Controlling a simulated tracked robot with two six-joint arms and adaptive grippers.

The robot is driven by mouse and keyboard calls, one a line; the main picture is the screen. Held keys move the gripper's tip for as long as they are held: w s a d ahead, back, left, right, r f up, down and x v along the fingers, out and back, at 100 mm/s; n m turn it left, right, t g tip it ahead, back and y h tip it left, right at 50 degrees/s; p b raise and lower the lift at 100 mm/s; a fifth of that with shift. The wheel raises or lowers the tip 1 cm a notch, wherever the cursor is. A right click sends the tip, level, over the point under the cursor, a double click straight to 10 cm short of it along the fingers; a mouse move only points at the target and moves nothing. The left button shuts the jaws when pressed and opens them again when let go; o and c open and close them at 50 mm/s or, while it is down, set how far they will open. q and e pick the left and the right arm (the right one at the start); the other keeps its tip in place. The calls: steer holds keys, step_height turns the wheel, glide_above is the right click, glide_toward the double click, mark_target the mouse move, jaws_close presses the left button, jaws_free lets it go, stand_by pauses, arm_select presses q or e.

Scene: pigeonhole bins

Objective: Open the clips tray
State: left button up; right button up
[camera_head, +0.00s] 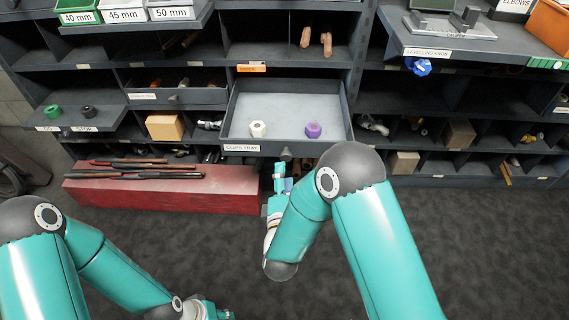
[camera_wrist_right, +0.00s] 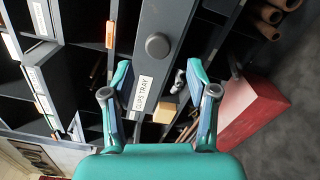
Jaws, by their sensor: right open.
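The clips tray (camera_head: 240,101) is a grey drawer pulled out of the shelf unit, labelled on its front. A white ring-shaped piece (camera_head: 257,129) and a purple one (camera_head: 313,130) stand in it. Its round grey knob (camera_head: 286,154) sticks out of the front. In the right wrist view the knob (camera_wrist_right: 157,45) lies just beyond the fingertips, clear of both. My right gripper (camera_head: 281,180) is open and empty, just below the knob; its open fingers also show in the wrist view (camera_wrist_right: 158,76). My left gripper (camera_head: 208,311) shows only in part at the bottom edge; its fingers are unclear.
A red box (camera_head: 160,194) with several dark rods on it stands on the floor at left. A shelf with a green and a black piece (camera_head: 72,122) juts out at left. A levelling-knob ledge (camera_head: 430,48) juts out at upper right. The floor at lower right is clear.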

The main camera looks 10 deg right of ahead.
steer(key=v, duration=0.5)
steer(key=shift+d, duration=0.1)
stand_by(0.3)
steer(key=d+f+m+g+h, duration=0.2)
steer(key=d+f+h, duration=0.1)
steer(key=d, duration=0.7)
steer(key=s+d+f+m+g+y, duration=0.25)
steer(key=d+f+m+g, duration=0.25)
steer(key=f, duration=0.5)
steer(key=s+a+f+m+g+y, duration=0.45)
steer(key=s+m, duration=0.25)
steer(key=s, duration=0.2)
steer(key=s+a+f+m+g+y, duration=0.4)
steer(key=s+a+f+m+g, duration=0.15)
steer(key=s, duration=0.35)
step_height(320, 180, up, 38)
steer(key=m+p, duration=0.1)
steer(key=p, duration=3.6)
steer(key=shift+s+a+m, duration=0.25)
steer(key=shift+a+m, duration=0.05)
steer(key=shift+m, duration=0.05)
